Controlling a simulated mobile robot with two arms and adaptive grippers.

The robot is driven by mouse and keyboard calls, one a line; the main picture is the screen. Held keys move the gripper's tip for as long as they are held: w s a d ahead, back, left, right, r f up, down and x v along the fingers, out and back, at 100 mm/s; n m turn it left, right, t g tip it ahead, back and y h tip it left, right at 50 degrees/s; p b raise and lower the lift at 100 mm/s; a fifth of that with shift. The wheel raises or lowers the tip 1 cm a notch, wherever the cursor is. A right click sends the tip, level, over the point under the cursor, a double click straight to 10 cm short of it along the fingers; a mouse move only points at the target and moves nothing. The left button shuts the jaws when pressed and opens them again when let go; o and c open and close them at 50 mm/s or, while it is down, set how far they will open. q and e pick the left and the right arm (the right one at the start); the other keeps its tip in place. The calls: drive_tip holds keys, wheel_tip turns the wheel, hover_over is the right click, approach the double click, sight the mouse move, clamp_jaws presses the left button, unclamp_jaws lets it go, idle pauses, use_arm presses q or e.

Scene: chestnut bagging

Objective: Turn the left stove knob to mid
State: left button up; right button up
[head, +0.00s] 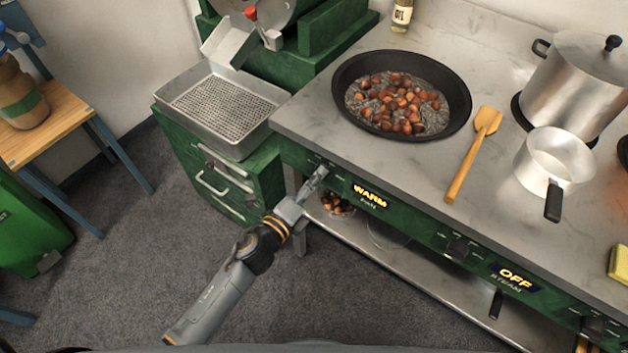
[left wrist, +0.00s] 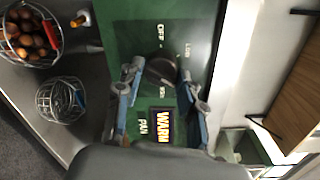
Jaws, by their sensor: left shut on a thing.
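The left stove knob (left wrist: 161,70) is a dark round knob on the green front panel (left wrist: 130,30). In the left wrist view, my left gripper (left wrist: 161,76) has one finger on each side of it and is shut on it. The lit display (left wrist: 166,126) beside the knob reads WARM, with PAN under it; the WARM display also shows in the head view (head: 370,196). In the head view, my left gripper (head: 318,178) reaches the panel's left end and hides most of the knob. My right gripper is not in view.
A black pan (head: 345,68) with chestnuts sits on the counter above. Another display (head: 516,277) reads OFF. Wire baskets (left wrist: 60,100) stand on the shelf below.

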use_arm(q)
drive_tip(key=shift+r, duration=0.15)
drive_tip(key=o, duration=1.1)
drive_tip(key=shift+o, duration=0.2)
drive_tip(key=v, duration=1.2)
